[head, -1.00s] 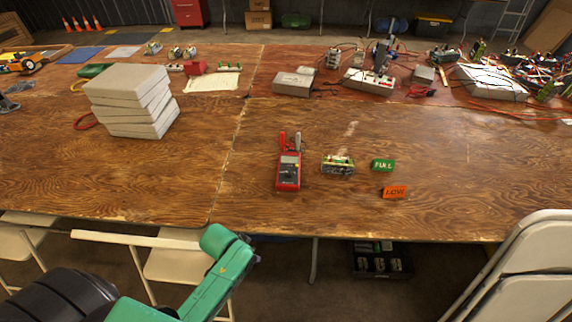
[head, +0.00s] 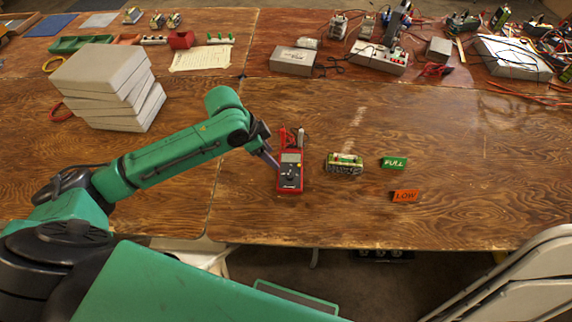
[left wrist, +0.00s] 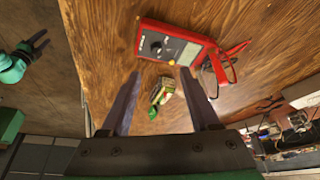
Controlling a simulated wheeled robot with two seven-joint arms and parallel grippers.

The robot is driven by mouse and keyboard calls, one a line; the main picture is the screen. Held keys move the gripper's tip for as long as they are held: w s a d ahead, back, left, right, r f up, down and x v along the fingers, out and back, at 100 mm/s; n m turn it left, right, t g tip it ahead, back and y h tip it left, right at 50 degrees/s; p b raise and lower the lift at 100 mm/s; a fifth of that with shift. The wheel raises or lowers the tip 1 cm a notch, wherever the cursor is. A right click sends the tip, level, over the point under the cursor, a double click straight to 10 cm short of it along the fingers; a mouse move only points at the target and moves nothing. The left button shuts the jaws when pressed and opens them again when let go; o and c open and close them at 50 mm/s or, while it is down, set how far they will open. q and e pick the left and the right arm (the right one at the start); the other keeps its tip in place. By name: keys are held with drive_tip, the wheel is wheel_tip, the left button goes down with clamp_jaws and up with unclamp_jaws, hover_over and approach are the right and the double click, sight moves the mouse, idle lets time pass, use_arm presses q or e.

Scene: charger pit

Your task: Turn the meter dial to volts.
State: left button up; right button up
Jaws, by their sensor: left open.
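The red meter (head: 289,171) lies on the wooden table, with its round dark dial (head: 288,174) on the lower half of its face. Red and grey probes are at its far end. My left gripper (head: 270,158) is at the meter's left edge, with its fingers pointing down toward the table. I cannot tell whether a finger touches the meter. I cannot make out the dial's setting.
A green battery-like pack (head: 344,164) sits right of the meter, beside a green FULL sign (head: 394,163) and an orange LOW sign (head: 404,196). Stacked grey slabs (head: 105,82) stand at left. Chargers and wires crowd the back right. The table's front right is clear.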

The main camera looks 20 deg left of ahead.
use_arm(q)
approach(289, 175)
drive_tip(key=shift+d+f, duration=0.3)
drive_tip(key=shift+f, duration=0.25)
drive_tip(key=shift+d+f, duration=0.3)
drive_tip(key=shift+f, duration=0.3)
drive_tip(key=x, duration=0.5)
drive_tip(key=shift+w+a+f, duration=0.1)
drive_tip(key=shift+w+a, duration=0.15)
drive_tip(key=shift+w, duration=0.05)
drive_tip(key=shift+d+f, duration=0.15)
clamp_jaws()
use_arm(e)
drive_tip(key=shift+s+d+r, duration=0.1)
drive_tip(key=shift+s+d, duration=0.15)
drive_tip(key=shift+s, duration=0.3)
